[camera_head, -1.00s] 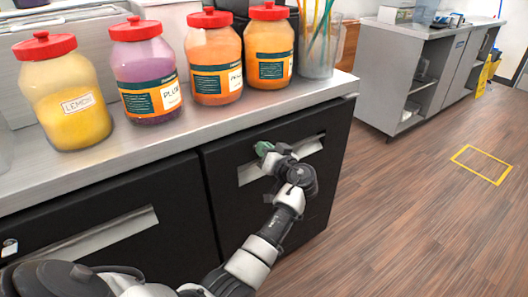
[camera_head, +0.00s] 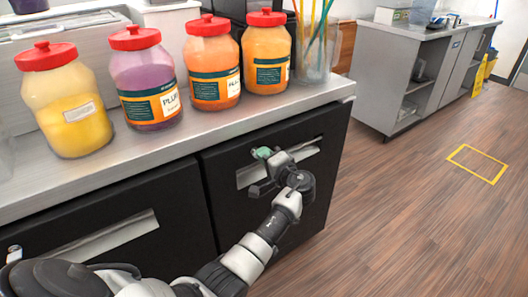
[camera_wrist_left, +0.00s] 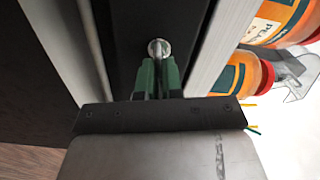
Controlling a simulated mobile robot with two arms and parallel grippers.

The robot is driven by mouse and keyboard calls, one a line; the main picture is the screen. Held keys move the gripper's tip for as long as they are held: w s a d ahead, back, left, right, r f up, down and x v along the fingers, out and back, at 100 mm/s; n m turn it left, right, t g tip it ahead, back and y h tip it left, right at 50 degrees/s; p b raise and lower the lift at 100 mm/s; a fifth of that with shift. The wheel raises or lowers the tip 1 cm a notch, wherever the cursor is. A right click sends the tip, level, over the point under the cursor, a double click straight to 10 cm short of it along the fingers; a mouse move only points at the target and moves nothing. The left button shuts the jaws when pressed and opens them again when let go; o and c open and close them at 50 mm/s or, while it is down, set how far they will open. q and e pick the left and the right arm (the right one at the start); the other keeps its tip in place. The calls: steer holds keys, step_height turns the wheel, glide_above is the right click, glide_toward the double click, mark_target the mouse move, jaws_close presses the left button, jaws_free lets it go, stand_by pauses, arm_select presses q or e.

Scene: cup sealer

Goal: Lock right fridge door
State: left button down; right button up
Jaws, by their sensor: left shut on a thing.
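The right fridge door (camera_head: 225,200) is black, with a pale recessed handle strip (camera_head: 250,176), and looks closed under the counter. My left gripper (camera_head: 262,153) is at the upper part of this door. In the left wrist view, its green fingers (camera_wrist_left: 158,78) are shut on a thin metal piece, apparently a key, at the round silver lock (camera_wrist_left: 158,46). The fingers hide most of this piece, so I cannot tell how far it is turned. In the head view the gripper hides the lock. My right gripper is not in view.
The left fridge door (camera_head: 150,205) is closed, with a silver lock (camera_head: 14,251). Red-lidded jars, including a yellow one (camera_head: 66,118) and a purple one (camera_head: 145,85), stand on the steel counter (camera_head: 100,165) above. Open wood floor (camera_head: 390,220) lies to the right.

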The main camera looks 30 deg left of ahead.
arm_select(q)
steer(key=shift+w+r+m+p, duration=0.15)
steer(key=shift+m+p, duration=0.3)
steer(key=shift+m, duration=0.75)
steer(key=c, duration=1.3)
jaws_free()
steer(key=shift+f, duration=0.2)
steer(key=v, duration=1)
steer(key=shift+s+d+b, duration=0.2)
steer(key=shift+d+b, duration=0.1)
steer(key=shift+b, duration=0.05)
